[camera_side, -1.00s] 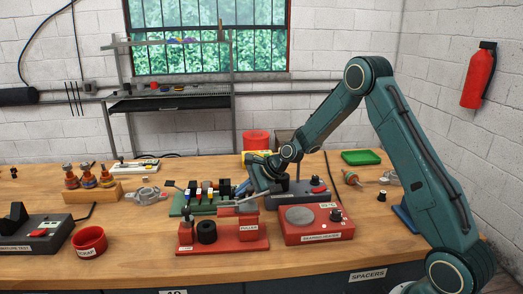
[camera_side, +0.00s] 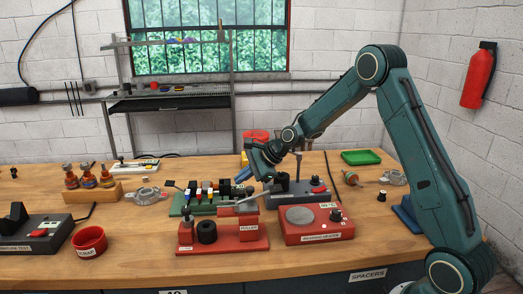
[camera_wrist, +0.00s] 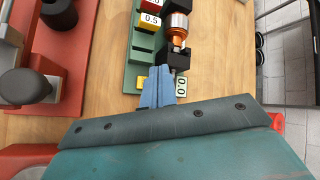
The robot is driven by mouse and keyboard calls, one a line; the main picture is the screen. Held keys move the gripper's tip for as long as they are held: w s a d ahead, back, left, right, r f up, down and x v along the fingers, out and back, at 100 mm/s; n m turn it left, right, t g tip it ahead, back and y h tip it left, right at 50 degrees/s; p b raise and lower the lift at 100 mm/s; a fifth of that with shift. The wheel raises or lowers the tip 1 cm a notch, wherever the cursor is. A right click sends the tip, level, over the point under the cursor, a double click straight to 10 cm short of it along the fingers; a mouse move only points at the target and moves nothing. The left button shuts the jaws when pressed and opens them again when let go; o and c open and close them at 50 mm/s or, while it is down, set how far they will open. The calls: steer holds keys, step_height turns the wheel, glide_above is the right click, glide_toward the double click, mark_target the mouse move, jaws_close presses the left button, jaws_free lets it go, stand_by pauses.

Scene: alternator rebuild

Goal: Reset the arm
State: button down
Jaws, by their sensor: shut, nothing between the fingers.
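My gripper (camera_side: 243,175) hangs above the middle of the bench in the side view, over the right end of the green spacer rack (camera_side: 178,211). In the wrist view, the blue fingers of my gripper (camera_wrist: 157,78) are together with nothing between them. They point toward the rack (camera_wrist: 134,72), which holds numbered blocks and a copper-wound part (camera_wrist: 178,32). How far the fingertips are above the rack is hard to tell.
A red puller fixture (camera_side: 250,246) and a red bearing heater (camera_side: 318,238) stand in front of my gripper. A grey-based stand (camera_side: 290,200) is close to its right. A red scrap bowl (camera_side: 89,243) sits at left. The front bench edge is clear.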

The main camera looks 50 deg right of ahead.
stand_by(0.4)
steer(key=s+a+r+n+g+h, duration=0.1)
steer(key=s+a+r+n, duration=0.3)
steer(key=s+r+n, duration=0.3)
steer(key=s+a+r+n+g+h, duration=0.1)
steer(key=s+a+r+n, duration=0.2)
steer(key=s+r+n, duration=0.5)
steer(key=s+a+n+h, duration=0.1)
steer(key=s+n, duration=0.5)
steer(key=s, duration=1.7)
steer(key=shift+a+n+g+h, duration=0.15)
steer(key=shift+n+g+h, duration=0.15)
steer(key=shift+h, duration=0.3)
